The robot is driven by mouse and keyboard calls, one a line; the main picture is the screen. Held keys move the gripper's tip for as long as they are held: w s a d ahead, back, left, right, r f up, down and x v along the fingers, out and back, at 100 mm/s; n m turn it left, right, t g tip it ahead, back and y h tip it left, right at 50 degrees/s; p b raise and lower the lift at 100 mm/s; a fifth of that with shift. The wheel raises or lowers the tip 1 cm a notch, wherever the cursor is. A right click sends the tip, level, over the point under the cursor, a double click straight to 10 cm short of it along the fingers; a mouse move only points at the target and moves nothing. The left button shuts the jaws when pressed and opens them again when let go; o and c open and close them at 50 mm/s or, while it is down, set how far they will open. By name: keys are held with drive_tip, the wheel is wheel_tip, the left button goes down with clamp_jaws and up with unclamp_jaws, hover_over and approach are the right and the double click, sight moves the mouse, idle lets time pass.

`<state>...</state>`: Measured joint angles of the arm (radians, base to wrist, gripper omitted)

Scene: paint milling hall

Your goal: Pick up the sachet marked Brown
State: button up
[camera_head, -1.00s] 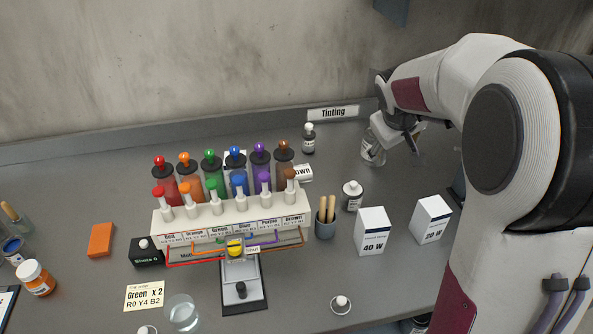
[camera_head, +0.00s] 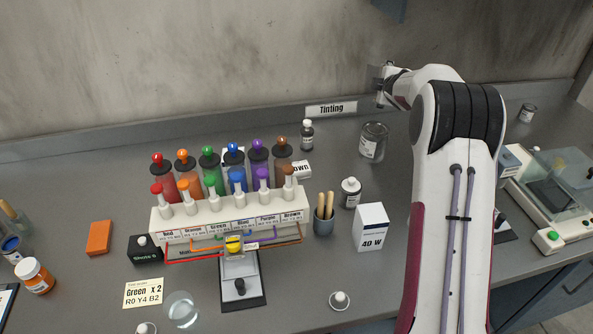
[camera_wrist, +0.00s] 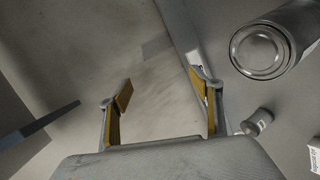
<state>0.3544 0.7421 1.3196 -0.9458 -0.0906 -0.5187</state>
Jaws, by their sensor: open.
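A white sachet (camera_head: 302,170) lies behind the right end of the bottle rack. Only the letters "own" show, and the brown-capped bottle (camera_head: 284,159) hides its left part. My gripper (camera_head: 380,92) is raised near the back wall, above and to the right of the Tinting sign. It is well apart from the sachet, up and to its right. In the wrist view my gripper (camera_wrist: 160,88) is open, with nothing between its fingers. I cannot make out the sachet in the wrist view.
The rack (camera_head: 230,220) holds several coloured bottles. The counter between sachet and can is partly clear.

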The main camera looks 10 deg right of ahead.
drive_tip(key=w+a+f+n+t+y, duration=0.1)
drive_tip(key=w+a+f+n+y, duration=0.3)
drive_tip(key=n, duration=0.5)
drive_tip(key=w+a+f+n+t+y, duration=0.1)
drive_tip(key=w+a+f+n+y, duration=0.1)
drive_tip(key=w+a+n+y, duration=0.5)
drive_tip(key=s+a+n+g+y, duration=0.1)
drive_tip(key=s+a+n+g, duration=0.2)
drive_tip(key=s+n, duration=0.4)
drive_tip(key=s+a+f+n+g+y, duration=0.1)
drive_tip(key=s+a+n+g+y, duration=0.1)
drive_tip(key=s+n+g, duration=0.3)
drive_tip(key=s+a+f+n+g+y, duration=0.1)
drive_tip(key=s+a+n+g+y, duration=0.1)
drive_tip(key=s+n, duration=0.6)
drive_tip(key=a+n+g, duration=0.1)
drive_tip(key=n+g, duration=0.1)
drive_tip(key=shift+s+a+f+n, duration=0.25)
drive_tip(key=shift+s+a+n, duration=0.05)
drive_tip(key=shift+s, duration=0.1)
approach(297, 170)
drive_tip(key=shift+w+a+f, duration=0.2)
drive_tip(key=shift+w+f, duration=0.05)
drive_tip(key=shift+w, duration=0.2)
drive_tip(key=shift+w+a+f, duration=0.2)
drive_tip(key=shift+w, duration=0.25)
drive_tip(key=shift+x, duration=1.1)
drive_tip(key=shift+a, duration=0.1)
